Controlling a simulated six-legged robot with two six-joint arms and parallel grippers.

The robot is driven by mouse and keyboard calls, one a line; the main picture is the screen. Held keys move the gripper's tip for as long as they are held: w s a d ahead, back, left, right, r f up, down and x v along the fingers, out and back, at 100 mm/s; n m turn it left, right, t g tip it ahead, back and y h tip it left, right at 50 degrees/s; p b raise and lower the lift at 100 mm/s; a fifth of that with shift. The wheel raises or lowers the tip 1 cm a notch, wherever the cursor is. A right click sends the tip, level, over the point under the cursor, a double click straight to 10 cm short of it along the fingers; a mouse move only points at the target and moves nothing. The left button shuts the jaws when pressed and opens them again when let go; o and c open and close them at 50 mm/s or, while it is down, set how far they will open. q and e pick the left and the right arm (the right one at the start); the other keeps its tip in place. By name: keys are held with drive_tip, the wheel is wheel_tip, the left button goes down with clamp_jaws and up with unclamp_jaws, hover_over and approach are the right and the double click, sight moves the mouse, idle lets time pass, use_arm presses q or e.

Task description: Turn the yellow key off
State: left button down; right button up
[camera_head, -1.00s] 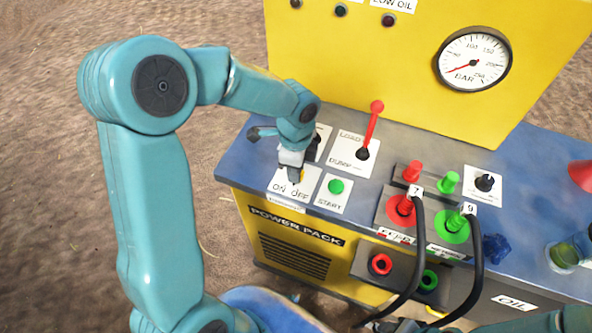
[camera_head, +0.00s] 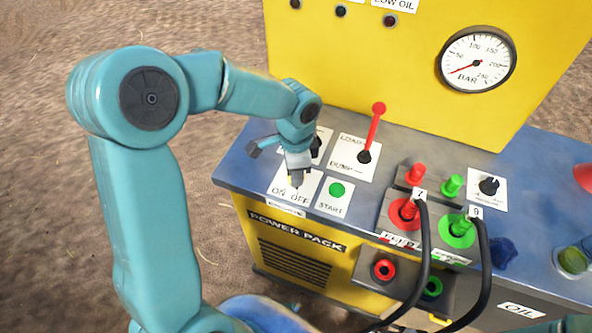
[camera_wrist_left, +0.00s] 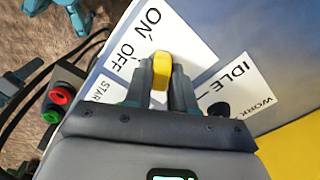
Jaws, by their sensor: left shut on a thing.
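The yellow key (camera_wrist_left: 161,66) shows in the left wrist view between the two fingers of my left gripper (camera_wrist_left: 161,88), which is shut on it. The key sits beside the white ON/OFF label (camera_wrist_left: 141,42), with its yellow end close to the word OFF. In the head view my left gripper (camera_head: 297,178) reaches down onto the ON/OFF plate (camera_head: 291,190) and hides most of the key. My right gripper cannot be made out.
A green START button (camera_head: 337,189) is right of the plate. A red-knobbed lever (camera_head: 374,125) stands behind it on the LOAD/DUMP plate. Hose couplings (camera_head: 430,215) and black hoses (camera_head: 482,270) are further right. A yellow gauge panel (camera_head: 400,60) rises at the back.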

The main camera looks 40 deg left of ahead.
use_arm(q)
drive_tip(key=shift+r, duration=0.1)
drive_tip(key=c, duration=1)
unclamp_jaws()
drive_tip(key=shift+c, duration=0.2)
drive_tip(key=shift+r, duration=0.2)
wheel_tip(320, 180, up, 16)
drive_tip(key=p, duration=0.1)
drive_tip(key=shift+s+f, duration=0.1)
